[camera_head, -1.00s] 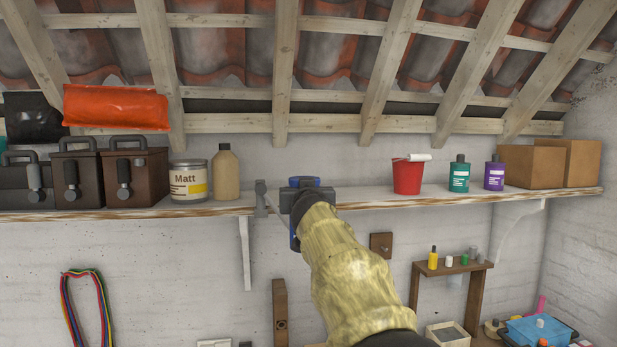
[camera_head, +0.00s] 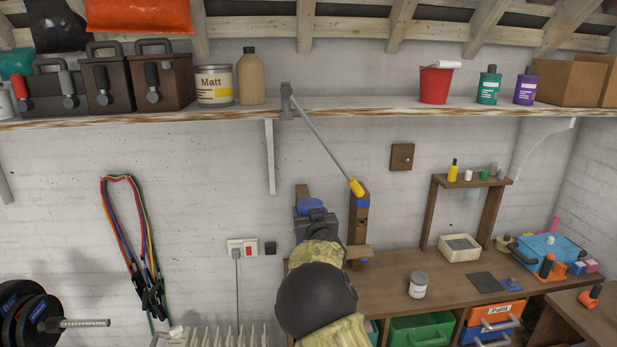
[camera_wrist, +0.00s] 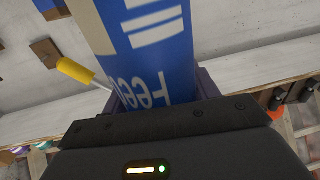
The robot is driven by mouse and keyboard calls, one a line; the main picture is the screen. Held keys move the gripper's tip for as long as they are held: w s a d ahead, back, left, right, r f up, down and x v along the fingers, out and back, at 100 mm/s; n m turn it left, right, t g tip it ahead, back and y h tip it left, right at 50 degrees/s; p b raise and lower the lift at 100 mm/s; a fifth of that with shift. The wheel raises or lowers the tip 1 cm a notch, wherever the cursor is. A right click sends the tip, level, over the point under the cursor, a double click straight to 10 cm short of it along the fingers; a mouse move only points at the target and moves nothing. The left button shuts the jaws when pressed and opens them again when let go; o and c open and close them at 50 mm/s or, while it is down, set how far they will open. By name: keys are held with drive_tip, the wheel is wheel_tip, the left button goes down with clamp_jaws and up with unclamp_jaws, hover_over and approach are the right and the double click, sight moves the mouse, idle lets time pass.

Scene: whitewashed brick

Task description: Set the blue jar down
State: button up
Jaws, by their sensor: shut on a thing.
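The blue jar (camera_head: 313,205) shows only as a small blue patch above my gripper (camera_head: 316,221) in the head view; my own arm hides the rest. In the wrist view the jar (camera_wrist: 150,45) is large and close, blue with white lettering and white label bars. My gripper (camera_wrist: 158,100) is shut on it there, with a dark finger at either side. In the head view the gripper and jar are below the high shelf, in front of the white wall and left of a wooden post. I see nothing touching the jar except the gripper.
The high shelf (camera_head: 350,106) holds toolboxes, a paint tin (camera_head: 214,88), a bottle and a red bucket (camera_head: 435,85). A yellow-handled hammer (camera_head: 320,140) slants below it. The workbench (camera_head: 385,280) at lower right carries a small tin (camera_head: 418,285) and has bare wood.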

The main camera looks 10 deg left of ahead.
drive_tip(key=s+d+f+m+h+b, duration=0.1)
drive_tip(key=d+f, duration=0.3)
drive_tip(key=f, duration=0.5)
drive_tip(key=s+d+f+t+h+b, duration=0.15)
drive_tip(key=d+f, duration=0.25)
drive_tip(key=f, duration=0.5)
drive_tip(key=s+d+f+m+g+h, duration=0.1)
drive_tip(key=s+d+f, duration=0.15)
drive_tip(key=f, duration=0.65)
drive_tip(key=s+d+f+m+h+b, duration=0.1)
drive_tip(key=s+d+f, duration=0.6)
drive_tip(key=d, duration=0.2)
drive_tip(key=s+d+f+m+h+b, duration=0.1)
drive_tip(key=s+d+f+h+b, duration=0.1)
drive_tip(key=s+d+f, duration=0.5)
drive_tip(key=s+d+t, duration=0.1)
drive_tip(key=d, duration=0.2)
drive_tip(key=shift+w, duration=0.15)
